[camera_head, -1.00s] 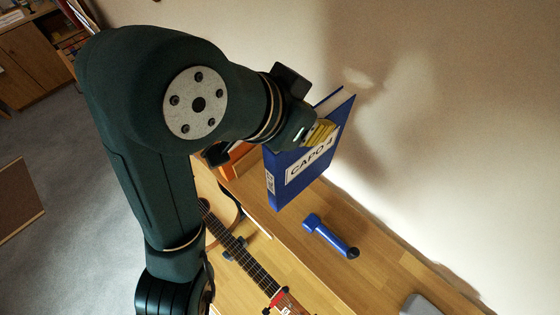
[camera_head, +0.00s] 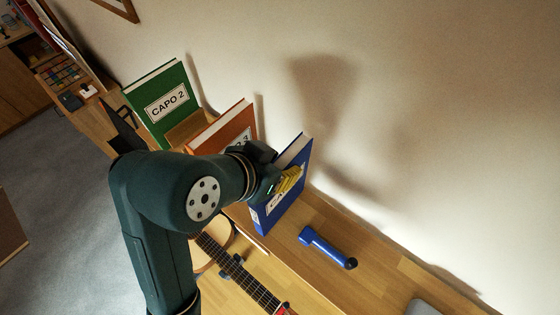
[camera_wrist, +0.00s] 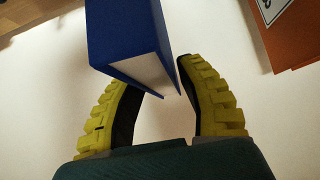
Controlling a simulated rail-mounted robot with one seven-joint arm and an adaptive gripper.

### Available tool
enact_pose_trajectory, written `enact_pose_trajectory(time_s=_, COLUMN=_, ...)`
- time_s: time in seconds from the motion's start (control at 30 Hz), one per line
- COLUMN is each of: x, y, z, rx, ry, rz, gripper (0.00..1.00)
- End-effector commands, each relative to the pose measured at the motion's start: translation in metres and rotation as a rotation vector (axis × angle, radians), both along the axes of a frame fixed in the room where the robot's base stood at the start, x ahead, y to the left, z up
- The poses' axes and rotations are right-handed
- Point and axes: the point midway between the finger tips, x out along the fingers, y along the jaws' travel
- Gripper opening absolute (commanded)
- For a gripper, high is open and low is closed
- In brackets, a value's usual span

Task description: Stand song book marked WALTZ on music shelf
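The blue book (camera_head: 268,214) is upright, slightly tilted in the picture, over the wooden shelf (camera_head: 375,260). I cannot tell whether its bottom touches the wood. Its front label is mostly covered by my gripper (camera_head: 287,181); no WALTZ marking is readable. My gripper's yellow fingers are on both sides of the blue book, one across its front cover. In the wrist view, the blue book (camera_wrist: 122,32) lies between the fingertips of my gripper (camera_wrist: 160,80), hiding the left tip. An orange book (camera_head: 236,123) and a green book (camera_head: 150,80), labelled CAPO 2, stand to the left.
A blue clamp-like tool (camera_head: 326,247) lies on the shelf right of the blue book. A guitar (camera_head: 240,272) lies below it. A grey object (camera_head: 424,307) is at the bottom right. The wall (camera_head: 420,110) is close behind the books.

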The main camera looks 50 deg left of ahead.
Motion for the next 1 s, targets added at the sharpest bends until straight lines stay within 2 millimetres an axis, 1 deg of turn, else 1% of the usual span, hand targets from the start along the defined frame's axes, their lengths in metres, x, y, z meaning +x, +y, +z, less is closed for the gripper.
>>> enact_pose_trajectory(time_s=0.27, x=0.0, y=0.0, z=0.001, rx=0.0, ry=0.0, rz=0.0, gripper=0.46)
enact_pose_trajectory(time_s=0.37, x=0.0, y=0.0, z=0.007, rx=0.0, ry=-0.001, rz=0.0, gripper=0.46)
enact_pose_trajectory(time_s=0.47, x=-0.01, y=-0.001, z=0.013, rx=0.002, ry=-0.004, rz=0.003, gripper=0.46)
enact_pose_trajectory(time_s=0.7, x=-0.043, y=-0.01, z=0.049, rx=0.0, ry=0.0, rz=0.004, gripper=0.46)
enact_pose_trajectory(time_s=0.83, x=-0.051, y=-0.012, z=0.056, rx=-0.001, ry=0.001, rz=0.002, gripper=0.46)
enact_pose_trajectory(time_s=1.0, x=-0.052, y=-0.013, z=0.057, rx=-0.001, ry=0.001, rz=0.001, gripper=0.46)
